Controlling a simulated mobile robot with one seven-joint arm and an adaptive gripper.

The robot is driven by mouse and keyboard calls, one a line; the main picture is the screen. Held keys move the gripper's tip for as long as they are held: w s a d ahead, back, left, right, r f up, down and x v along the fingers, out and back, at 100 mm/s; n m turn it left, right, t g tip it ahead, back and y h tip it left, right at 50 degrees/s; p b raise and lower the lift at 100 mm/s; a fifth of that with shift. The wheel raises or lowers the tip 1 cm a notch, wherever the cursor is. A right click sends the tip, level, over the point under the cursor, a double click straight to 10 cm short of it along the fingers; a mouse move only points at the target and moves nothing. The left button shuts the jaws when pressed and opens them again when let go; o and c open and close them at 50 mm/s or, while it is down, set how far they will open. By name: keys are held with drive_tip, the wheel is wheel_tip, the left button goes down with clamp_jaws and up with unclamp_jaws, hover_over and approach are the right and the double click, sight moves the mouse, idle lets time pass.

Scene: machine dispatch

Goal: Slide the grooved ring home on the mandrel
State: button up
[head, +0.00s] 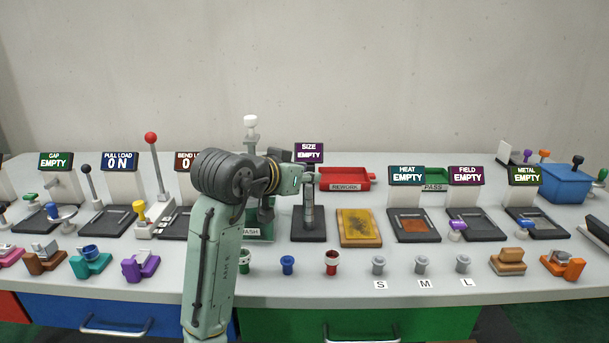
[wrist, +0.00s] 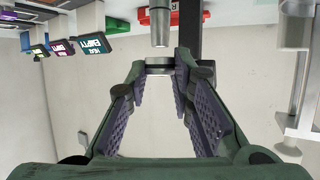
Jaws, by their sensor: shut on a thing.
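The mandrel (head: 309,218) is a grey upright post on a dark base below the SIZE sign, which reads EMPTY. In the wrist view, which appears upside down, its tapered tip (wrist: 160,36) points toward my gripper. My gripper (wrist: 161,68) is shut on a grey ring (wrist: 160,62), held between the two purple-padded fingertips. The ring lines up roughly with the mandrel, and a small gap seems to separate them. In the head view my gripper (head: 309,182) is right above the mandrel; the ring is too small to make out there. Its groove cannot be seen clearly.
A yellow-topped board (head: 360,228) lies right of the mandrel base, and a red REWORK tray (head: 346,179) stands behind. Grey S, M and L pieces (head: 422,265) stand in front. Blue (head: 288,265) and red (head: 331,262) pieces stand to their left. My arm hides part of the left-centre bench.

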drive_tip(key=shift+f+b, duration=1.2)
drive_tip(key=shift+f, duration=0.8)
drive_tip(key=o, duration=1.1)
drive_tip(key=shift+c, duration=0.2)
drive_tip(key=shift+o, duration=0.2)
drive_tip(key=o, duration=0.4)
drive_tip(key=shift+o, duration=0.2)
wheel_tip(320, 180, up, 6)
drive_tip(key=p, duration=0.5)
hover_over(307, 192)
drive_tip(key=shift+s+a, duration=0.25)
drive_tip(key=shift+s, duration=0.15)
